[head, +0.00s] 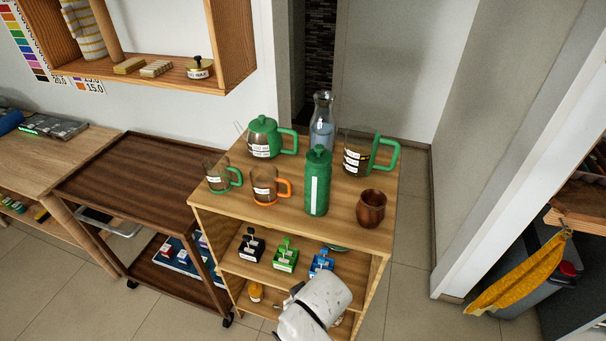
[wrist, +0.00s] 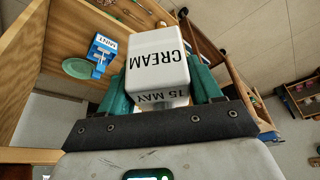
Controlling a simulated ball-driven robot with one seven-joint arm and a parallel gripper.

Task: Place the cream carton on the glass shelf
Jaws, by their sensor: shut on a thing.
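The cream carton (wrist: 158,60) is a white block with black CREAM and 15 MAY labels. In the wrist view it is between the green fingers of my gripper (wrist: 160,84), which is shut on it. Its lettering reads upside down there. In the head view my white wrist is in front of the lower part of the wooden shelf unit (head: 215,222); the carton and fingers are hidden or cannot be made out there. I cannot pick out a glass shelf in either view.
A green bottle (head: 318,185), a green teapot (head: 263,140), mugs, a glass carafe (head: 322,118) and a brown cup (head: 371,208) crowd the unit's top. A blue MINT box (wrist: 100,55) and a green dish (wrist: 80,68) are left of the carton.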

